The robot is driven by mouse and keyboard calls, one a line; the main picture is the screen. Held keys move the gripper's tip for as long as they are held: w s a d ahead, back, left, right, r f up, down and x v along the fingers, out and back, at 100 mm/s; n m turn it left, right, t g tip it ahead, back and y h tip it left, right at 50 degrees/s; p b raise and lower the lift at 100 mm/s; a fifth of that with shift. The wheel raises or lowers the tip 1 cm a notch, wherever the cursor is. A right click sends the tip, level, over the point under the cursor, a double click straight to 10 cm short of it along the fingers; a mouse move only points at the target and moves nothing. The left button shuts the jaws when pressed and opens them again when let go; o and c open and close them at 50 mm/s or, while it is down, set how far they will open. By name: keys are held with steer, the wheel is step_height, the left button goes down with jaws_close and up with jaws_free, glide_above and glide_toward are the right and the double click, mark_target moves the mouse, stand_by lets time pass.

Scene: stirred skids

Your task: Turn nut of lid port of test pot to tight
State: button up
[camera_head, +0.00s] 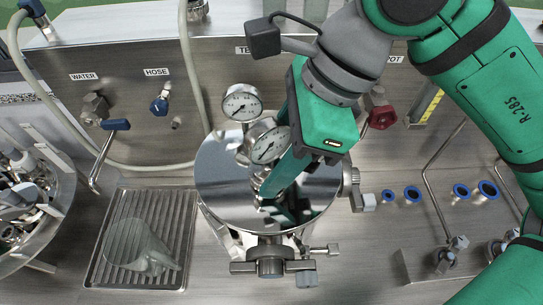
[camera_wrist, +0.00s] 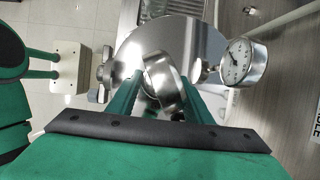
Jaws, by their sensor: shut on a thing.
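The test pot (camera_head: 218,185) stands in the middle of the bench, its round mirror-like lid on top; the lid also shows in the wrist view (camera_wrist: 135,45). My gripper (camera_head: 272,188) reaches down to the lid from above. How far the nut is turned cannot be seen.
A second gauge (camera_head: 241,103) stands at the lid's back edge, close to my gripper. Clamps (camera_head: 270,262) sit at the pot's front. A drain tray (camera_head: 100,250) lies left, with a bowl of fittings (camera_head: 60,205) beyond. Blue-ringed ports (camera_head: 461,191) and bent pipes are right.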

steer(key=shift+o, duration=0.2)
steer(key=shift+m, duration=0.3)
steer(key=o, duration=1)
steer(key=v, duration=1)
steer(key=shift+s+d+r, duration=0.1)
steer(key=shift+d+r, duration=0.05)
steer(key=shift+r, duration=0.2)
steer(key=shift+d, duration=0.15)
